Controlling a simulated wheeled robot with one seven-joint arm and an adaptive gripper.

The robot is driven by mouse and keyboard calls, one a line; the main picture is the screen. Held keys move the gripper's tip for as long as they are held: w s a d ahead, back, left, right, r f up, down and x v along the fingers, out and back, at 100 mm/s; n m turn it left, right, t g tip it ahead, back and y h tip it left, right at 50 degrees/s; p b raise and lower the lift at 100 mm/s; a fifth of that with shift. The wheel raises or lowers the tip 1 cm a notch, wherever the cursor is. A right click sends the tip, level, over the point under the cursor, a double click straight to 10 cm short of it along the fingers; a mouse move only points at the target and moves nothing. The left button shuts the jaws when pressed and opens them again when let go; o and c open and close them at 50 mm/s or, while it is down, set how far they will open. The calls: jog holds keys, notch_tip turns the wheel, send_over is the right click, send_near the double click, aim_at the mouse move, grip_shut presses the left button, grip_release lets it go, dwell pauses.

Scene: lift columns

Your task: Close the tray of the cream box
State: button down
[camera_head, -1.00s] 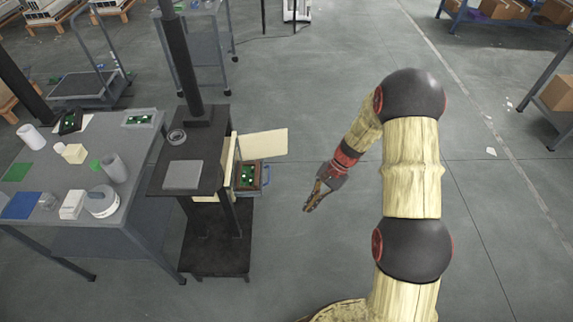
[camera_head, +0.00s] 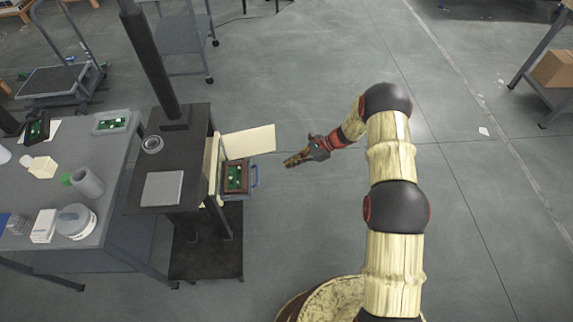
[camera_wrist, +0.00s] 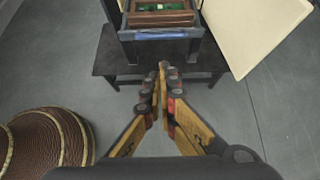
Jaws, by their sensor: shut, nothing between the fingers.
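The cream box (camera_head: 213,160) sits under the dark top of the lift column, its cream door (camera_head: 249,142) swung open to the right. Its tray (camera_head: 236,179) is pulled out to the right, with green boards in a brown holder and a blue handle (camera_head: 255,176) on its front. The tray also shows in the wrist view (camera_wrist: 160,33), at the top centre, with the door at the upper right. My gripper (camera_head: 290,163) is shut and empty, to the right of the tray and apart from it. In the wrist view the fingertips (camera_wrist: 162,70) point at the tray front.
The lift column (camera_head: 160,70) rises above the dark top, which holds a grey plate (camera_head: 162,188). A grey table (camera_head: 105,222) with jars and small boxes stands on the left. The floor right of the tray is clear.

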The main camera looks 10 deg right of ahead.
aim_at(228, 179)
jog(key=a+r+b+x, duration=0.1)
jog(key=b+x, duration=0.2)
jog(key=x, duration=0.8)
jog(key=shift+a, duration=0.3)
jog(key=a, duration=0.5)
jog(key=a+b, duration=0.1)
jog(key=a, duration=0.5)
jog(key=a+b, duration=0.1)
jog(key=a, duration=0.5)
jog(key=shift+w+a, duration=0.25)
jog(key=d, duration=0.2)
jog(key=d+r, duration=0.1)
jog(key=d, duration=0.1)
jog(key=shift+d+r+p, duration=0.15)
jog(key=shift+d+p, duration=0.1)
jog(key=shift+p, duration=0.15)
jog(key=p+v, duration=0.2)
jog(key=v, duration=0.7)
jog(key=shift+p, duration=0.35)
